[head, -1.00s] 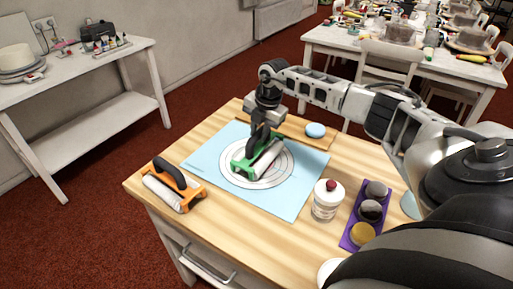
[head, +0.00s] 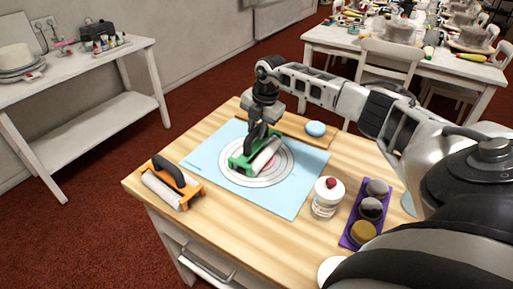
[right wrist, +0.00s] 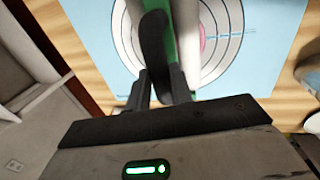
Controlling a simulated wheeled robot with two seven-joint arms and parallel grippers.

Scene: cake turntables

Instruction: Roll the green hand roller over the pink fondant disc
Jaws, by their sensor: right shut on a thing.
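The green hand roller (head: 240,163) has a white cylinder and a dark handle. It sits over the ringed circle on the blue mat (head: 295,205). My right gripper (head: 262,126) is above it, shut on its dark handle; the handle also shows between the fingers (right wrist: 160,85) in the right wrist view. The pink fondant disc (right wrist: 203,40) shows only as a sliver beside the roller in the right wrist view; the roller hides most of it. Whether the cylinder touches the disc cannot be told. My left gripper is not in view.
An orange hand roller (head: 175,185) lies at the table's left edge. A white jar with a red top (head: 327,199) and a purple tray (head: 350,237) holding three round pieces stand to the right. A light blue round object (head: 315,129) lies at the back. The mat's front is clear.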

